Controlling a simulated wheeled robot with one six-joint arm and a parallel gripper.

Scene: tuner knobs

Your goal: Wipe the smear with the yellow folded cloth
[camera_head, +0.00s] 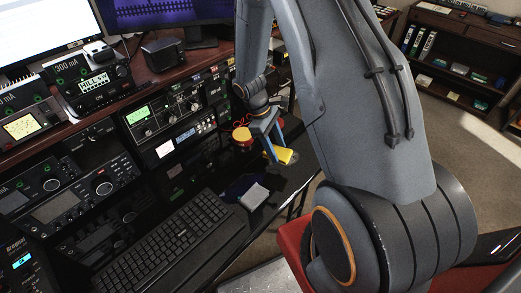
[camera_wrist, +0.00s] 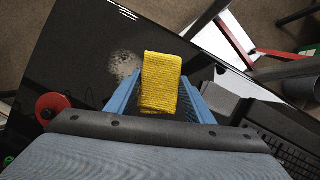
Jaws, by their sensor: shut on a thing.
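My gripper (camera_head: 273,150) is shut on the yellow folded cloth (camera_head: 284,156), above the glossy black desk near its right end. In the wrist view the cloth (camera_wrist: 162,85) hangs between the blue fingers of my gripper (camera_wrist: 160,95). The smear (camera_wrist: 123,65) is a pale, speckled patch on the desk, just left of the cloth in the wrist view. The cloth appears beside it; I cannot tell whether it touches the desk. The smear does not show clearly in the head view.
A red and yellow round thing (camera_head: 242,136) stands left of my gripper; its red part (camera_wrist: 52,107) shows in the wrist view. A keyboard (camera_head: 160,245) and a light grey block (camera_head: 253,196) lie nearer. Radios (camera_head: 172,115) line the back. The desk edge is close.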

